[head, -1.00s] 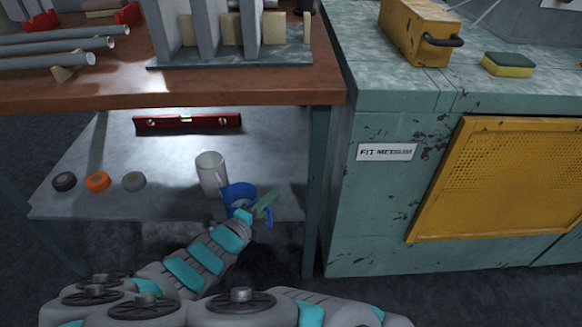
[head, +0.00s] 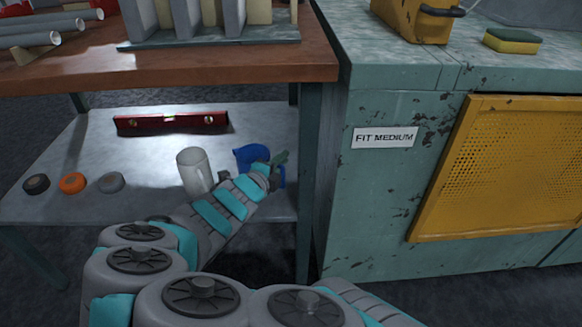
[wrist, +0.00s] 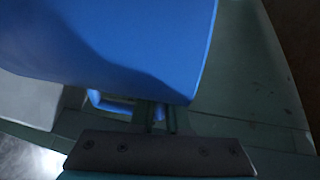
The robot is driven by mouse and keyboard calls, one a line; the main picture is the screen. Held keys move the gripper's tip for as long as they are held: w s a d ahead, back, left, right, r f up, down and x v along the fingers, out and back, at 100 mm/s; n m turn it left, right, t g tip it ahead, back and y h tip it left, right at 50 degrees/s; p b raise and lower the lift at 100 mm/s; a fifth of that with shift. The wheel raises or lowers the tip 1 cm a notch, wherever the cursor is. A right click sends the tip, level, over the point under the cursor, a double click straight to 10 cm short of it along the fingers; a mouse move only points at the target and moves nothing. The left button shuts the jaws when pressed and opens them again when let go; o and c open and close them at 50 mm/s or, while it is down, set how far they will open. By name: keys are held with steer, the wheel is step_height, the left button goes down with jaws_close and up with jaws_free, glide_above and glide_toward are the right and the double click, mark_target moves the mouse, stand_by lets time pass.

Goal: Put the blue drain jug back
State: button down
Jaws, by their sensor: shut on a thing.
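The blue drain jug (head: 248,155) is at the right part of the lower shelf, to the right of the white jug and apart from it. My gripper (head: 274,170) is at its right side and shut on it, apparently by the handle. In the wrist view the jug's blue body (wrist: 130,40) fills the upper left, and its handle (wrist: 108,104) shows beside my gripper (wrist: 155,117). My arm hides the jug's lower part in the head view, so I cannot tell whether it touches the shelf.
The white jug (head: 193,172) stands close to my forearm. A red level (head: 170,122) lies behind it on the grey shelf (head: 110,140). Black (head: 36,184), orange (head: 72,183) and grey (head: 111,182) rolls lie left. A table leg (head: 309,190) stands close right.

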steer(key=w+d+f+b, duration=0.1)
steer(key=b, duration=0.2)
steer(key=w+d+f+b, duration=0.1)
steer(key=w+b, duration=0.1)
steer(key=b, duration=0.1)
steer(key=w+f+b, duration=0.1)
steer(key=b, duration=0.2)
steer(key=shift+w+d+f, duration=0.3)
steer(key=shift+d+f, duration=0.05)
steer(key=shift+d, duration=0.05)
steer(key=shift+r, duration=0.1)
steer(key=c, duration=0.9)
jaws_free()
